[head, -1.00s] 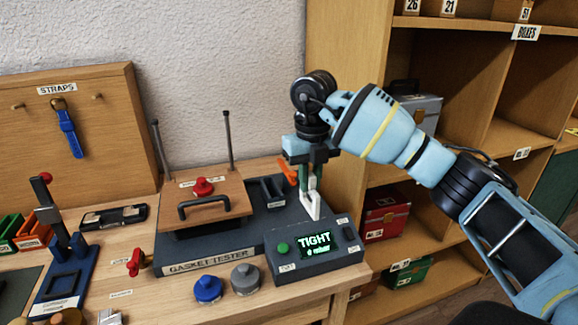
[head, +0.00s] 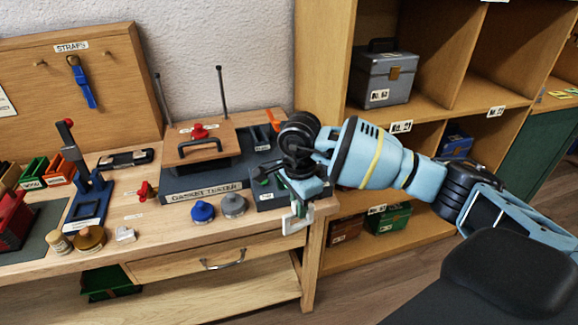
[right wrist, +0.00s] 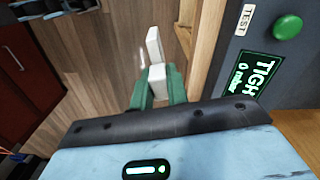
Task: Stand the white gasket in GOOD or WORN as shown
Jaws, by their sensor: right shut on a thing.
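My right gripper (head: 298,208) is shut on the white gasket (head: 291,225) and holds it in the air by the bench's front right corner. In the right wrist view the gasket (right wrist: 154,45) stands out from between the green fingers (right wrist: 155,85). The gasket tester (head: 205,187) is behind and left of it. Its display (right wrist: 252,78) reads TIGHT in the right wrist view. A green bin (head: 36,177) and an orange bin (head: 62,169) stand at the far left; their labels are too small to read surely. My left gripper is out of view.
A blue knob weight (head: 203,211) and a grey one (head: 234,205) stand before the tester. A blue press (head: 88,190), a red box (head: 14,222) and small jars (head: 89,238) are further left. Shelves (head: 440,215) with boxes are on the right.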

